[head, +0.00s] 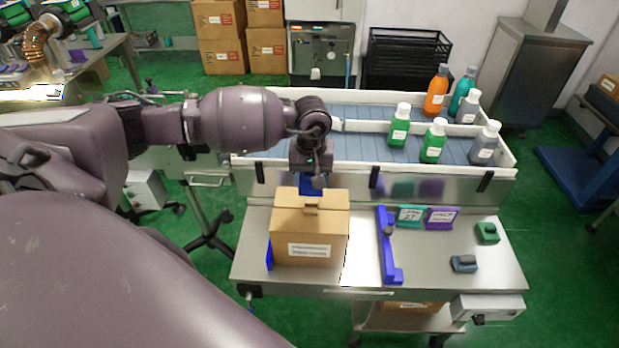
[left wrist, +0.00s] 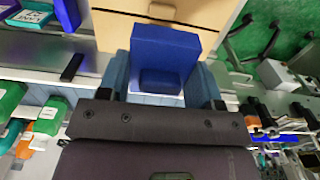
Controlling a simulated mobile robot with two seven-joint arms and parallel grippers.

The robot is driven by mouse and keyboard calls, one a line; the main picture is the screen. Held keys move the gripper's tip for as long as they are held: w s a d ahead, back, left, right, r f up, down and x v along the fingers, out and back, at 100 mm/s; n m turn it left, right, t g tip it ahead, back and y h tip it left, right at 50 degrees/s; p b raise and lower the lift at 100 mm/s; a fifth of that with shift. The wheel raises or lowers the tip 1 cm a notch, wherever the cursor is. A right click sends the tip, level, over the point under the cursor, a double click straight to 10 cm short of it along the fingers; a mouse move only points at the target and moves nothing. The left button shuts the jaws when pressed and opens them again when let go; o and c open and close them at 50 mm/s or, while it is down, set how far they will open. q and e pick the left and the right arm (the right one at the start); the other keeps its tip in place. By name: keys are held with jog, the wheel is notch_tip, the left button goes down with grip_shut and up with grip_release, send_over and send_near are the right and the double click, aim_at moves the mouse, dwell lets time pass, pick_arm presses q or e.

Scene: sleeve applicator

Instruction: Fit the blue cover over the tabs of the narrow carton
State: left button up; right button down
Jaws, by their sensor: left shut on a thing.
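The narrow carton (head: 308,240) is a brown box standing on the steel table, with a white label on its front and a tab slot near its top. My left gripper (head: 313,180) is just behind the carton's far top edge, pointing down. It is shut on the blue cover (head: 304,184), which is mostly hidden behind the carton in the head view. In the left wrist view the blue cover (left wrist: 165,52) sits between the two fingers (left wrist: 163,82), close to the carton's edge (left wrist: 190,12). Whether it touches the carton I cannot tell. My right gripper is not in view.
A blue strip (head: 269,254) stands at the carton's left side. A blue angled guide (head: 386,246) lies right of it. Teal (head: 410,215) and purple (head: 442,218) signs and two small blocks (head: 487,233) are further right. A conveyor with several bottles (head: 433,140) runs behind.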

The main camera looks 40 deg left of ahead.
aim_at(311, 200)
pick_arm(q)
jog(key=shift+w+d+f, duration=0.1)
jog(key=shift+f, duration=0.35)
jog(key=shift+f+b, duration=0.7)
jog(key=shift+f, duration=0.85)
notch_tip(311, 200, down, 3)
jog(key=b, duration=0.3)
jog(key=shift+f, duration=0.15)
jog(key=shift+f+b, duration=0.55)
jog(key=shift+b, duration=0.35)
dwell(1.0)
dwell(0.3)
jog(key=o, duration=1)
jog(key=shift+r, duration=0.1)
